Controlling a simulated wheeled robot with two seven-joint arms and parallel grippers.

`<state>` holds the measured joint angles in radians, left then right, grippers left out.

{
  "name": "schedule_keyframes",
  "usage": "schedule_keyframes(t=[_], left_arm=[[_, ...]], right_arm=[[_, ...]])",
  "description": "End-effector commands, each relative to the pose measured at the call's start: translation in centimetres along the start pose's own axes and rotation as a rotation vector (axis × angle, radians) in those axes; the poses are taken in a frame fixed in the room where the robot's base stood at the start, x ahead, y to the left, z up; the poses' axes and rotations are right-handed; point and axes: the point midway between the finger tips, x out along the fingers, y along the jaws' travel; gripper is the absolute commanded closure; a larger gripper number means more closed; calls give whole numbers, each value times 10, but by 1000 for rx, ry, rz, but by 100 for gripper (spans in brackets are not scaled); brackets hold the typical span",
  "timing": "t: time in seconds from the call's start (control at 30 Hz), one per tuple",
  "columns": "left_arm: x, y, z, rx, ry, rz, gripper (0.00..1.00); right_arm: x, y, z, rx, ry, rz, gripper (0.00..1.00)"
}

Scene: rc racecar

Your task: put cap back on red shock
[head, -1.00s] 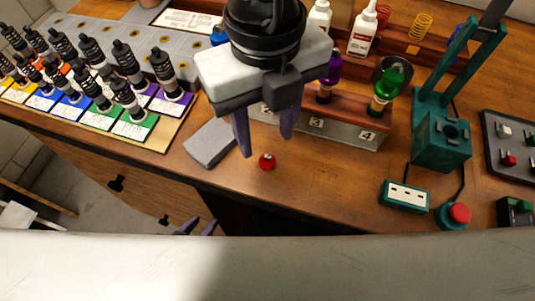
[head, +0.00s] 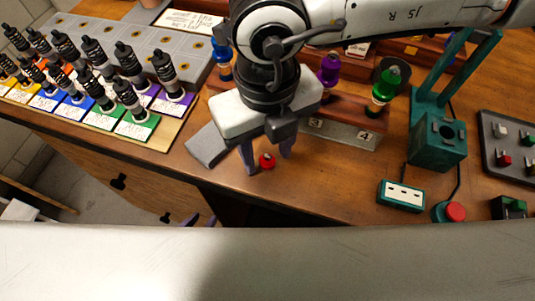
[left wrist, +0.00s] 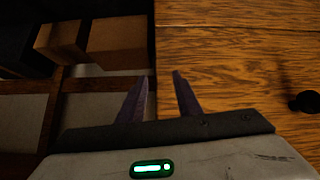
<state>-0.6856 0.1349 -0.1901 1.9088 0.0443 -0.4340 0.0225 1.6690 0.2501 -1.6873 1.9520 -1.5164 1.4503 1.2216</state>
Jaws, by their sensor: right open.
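The small red cap (head: 267,161) lies on the wooden table near its front edge. My right gripper (head: 268,164) is over it, pointing down, with its open fingers on either side of the cap; I cannot tell whether they touch it. The red shock itself does not show; my right arm and gripper hide part of the numbered stand (head: 345,133). My left gripper (head: 203,222) is low at the front edge, mostly hidden in the head view. In the left wrist view the left gripper (left wrist: 160,74) has its fingers apart with nothing between them.
A blue-topped shock (head: 222,58), a purple one (head: 328,72) and a green one (head: 384,90) stand around the arm. A rack of black shocks (head: 125,92) fills the left. A teal press (head: 437,140) stands right.

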Motion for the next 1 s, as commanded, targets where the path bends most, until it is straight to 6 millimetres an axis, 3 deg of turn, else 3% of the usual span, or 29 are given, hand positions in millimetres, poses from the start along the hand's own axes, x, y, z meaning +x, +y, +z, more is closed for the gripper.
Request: schedule_keyframes(t=[0.13,0.37,0.4,0.77,1.0], left_arm=[[0,0,1,1,-2,0,69],[0,0,1,1,-4,-1,69],[0,0,1,1,-4,-1,69],[1,0,2,1,-4,0,69],[5,0,6,1,-4,0,69]], right_arm=[[0,0,0,0,0,0,59],[0,0,0,0,0,0,98],[0,0,0,0,0,0,100],[-6,0,1,0,-3,0,100],[-50,0,1,0,-6,1,100]])
